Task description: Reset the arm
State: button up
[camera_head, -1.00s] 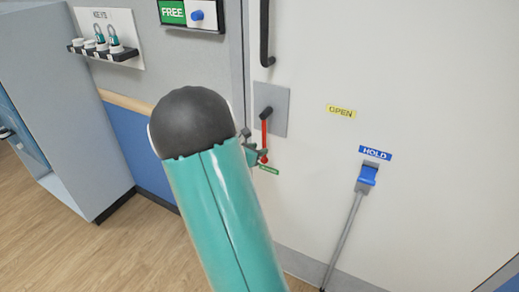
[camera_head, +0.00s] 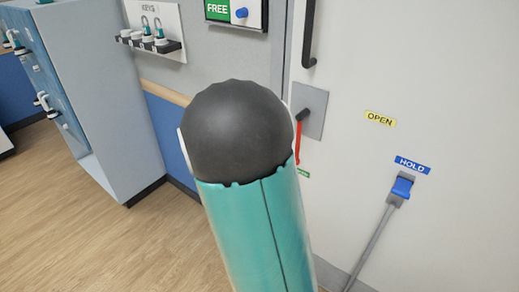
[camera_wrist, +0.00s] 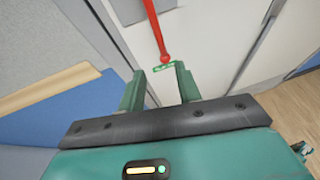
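My gripper (camera_wrist: 160,70) shows in the wrist view with its two green fingers apart and nothing between them. The red lever (camera_wrist: 155,28) hangs down just beyond the fingertips, its round end near a small green label (camera_wrist: 163,67) on the door. The fingers look clear of the lever. In the head view the red lever (camera_head: 299,140) sits on a grey plate (camera_head: 313,108) on the white door. My teal arm with its black rounded joint fills the middle there and hides my gripper.
The white door has a yellow OPEN label (camera_head: 380,119), a blue HOLD catch (camera_head: 402,187) on a grey rod and a dark handle (camera_head: 309,35). A KEYS rack (camera_head: 150,40) and FREE sign (camera_head: 218,9) are on the wall. A grey cabinet (camera_head: 110,90) stands left; wood floor (camera_head: 60,220) is clear.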

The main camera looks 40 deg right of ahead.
jog(key=s+a+r+m+t+y, duration=0.2)
jog(key=a+m, duration=0.4)
jog(key=a, duration=0.5)
jog(key=s+a+r+m+t+y, duration=0.1)
jog(key=s+a+r+m+y, duration=0.3)
jog(key=a, duration=0.7)
jog(key=s+a+r+m+t+y, duration=0.2)
jog(key=s+a+m+y, duration=0.4)
jog(key=a, duration=0.6)
jog(key=shift+s+r+m+t+y, duration=0.3)
jog(key=shift+r+m+y, duration=0.45)
jog(key=shift+m, duration=0.15)
jog(key=shift+d, duration=0.15)
